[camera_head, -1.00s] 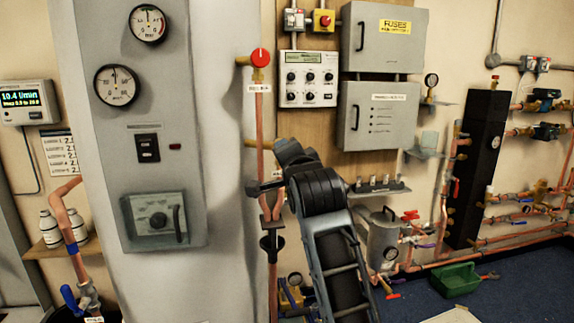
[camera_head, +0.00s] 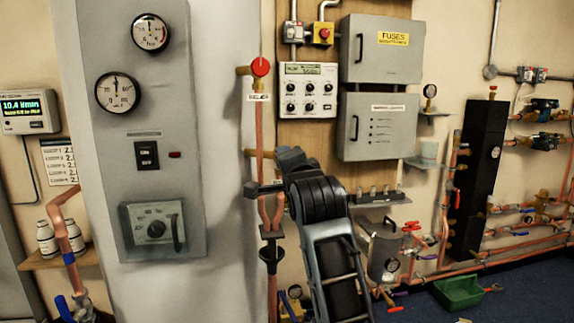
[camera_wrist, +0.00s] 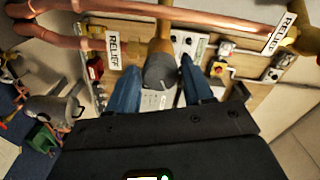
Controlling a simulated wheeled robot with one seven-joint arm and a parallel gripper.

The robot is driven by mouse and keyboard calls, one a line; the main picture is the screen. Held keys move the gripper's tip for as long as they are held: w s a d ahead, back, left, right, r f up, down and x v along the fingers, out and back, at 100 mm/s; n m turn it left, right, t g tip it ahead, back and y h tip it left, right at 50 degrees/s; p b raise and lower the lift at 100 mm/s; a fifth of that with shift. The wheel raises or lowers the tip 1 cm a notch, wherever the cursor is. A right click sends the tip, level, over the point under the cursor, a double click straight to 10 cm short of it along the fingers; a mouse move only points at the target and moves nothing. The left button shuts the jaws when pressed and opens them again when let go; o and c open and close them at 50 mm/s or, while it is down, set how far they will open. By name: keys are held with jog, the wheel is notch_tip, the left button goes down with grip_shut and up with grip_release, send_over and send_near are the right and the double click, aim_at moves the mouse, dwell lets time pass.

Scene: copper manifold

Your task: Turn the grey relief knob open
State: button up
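The grey relief knob (camera_wrist: 160,72) sits on a brass valve body (camera_wrist: 158,35) in the wrist view. My gripper (camera_wrist: 158,80) is open, with one blue finger on each side of the knob. Narrow gaps seem to show beside the knob, but I cannot tell whether either finger touches it. A white RELIEF label (camera_wrist: 114,50) hangs on the pipe to the left. In the head view my gripper (camera_head: 266,172) is at the copper pipe beside the grey cabinet, and it hides the knob there.
A red knob (camera_head: 260,66) with its own label is higher on the same copper pipe (camera_head: 259,125). A grey cabinet (camera_head: 225,190) stands close to the left. A control box (camera_head: 308,90) and fuse boxes (camera_head: 382,48) are on the wall to the right.

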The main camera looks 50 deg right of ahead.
jog(key=shift+o, duration=1.1)
jog(key=shift+s+a, duration=0.1)
jog(key=v, duration=0.7)
jog(key=shift+s+a+b, duration=0.15)
jog(key=shift+s+b, duration=0.1)
jog(key=shift+b, duration=0.1)
jog(key=shift+f, duration=0.1)
